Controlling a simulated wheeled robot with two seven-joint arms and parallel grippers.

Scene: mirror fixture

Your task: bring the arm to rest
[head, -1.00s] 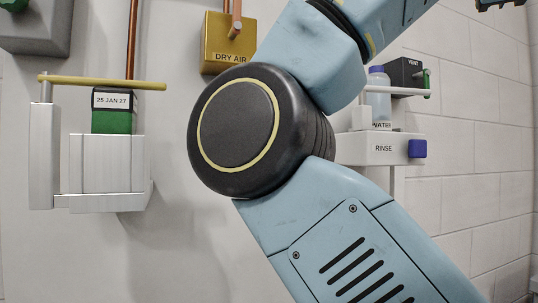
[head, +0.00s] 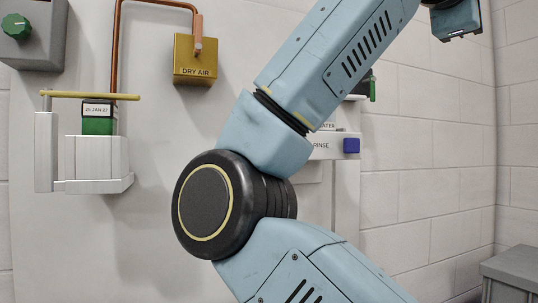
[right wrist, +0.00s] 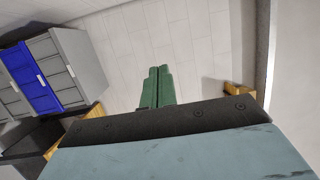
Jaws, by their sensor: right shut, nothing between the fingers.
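My right arm, light blue with a black elbow joint, crosses the middle of the head view from the lower right and bends up to the upper right. Its wrist end is at the top right edge there, and the fingertips are out of that picture. In the right wrist view, the green fingers of my right gripper (right wrist: 155,87) are together with nothing between them. They point at open space in front of a pale tiled surface and touch nothing that I can see. My left gripper is in neither view.
On the wall are a white holder (head: 95,158) with a green dated block (head: 99,125), a yellow rod (head: 90,96) and a DRY AIR box (head: 196,62). My arm partly hides the RINSE shelf (head: 327,146). A grey cabinet (head: 515,268) stands lower right; blue-grey drawers (right wrist: 65,65) show left.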

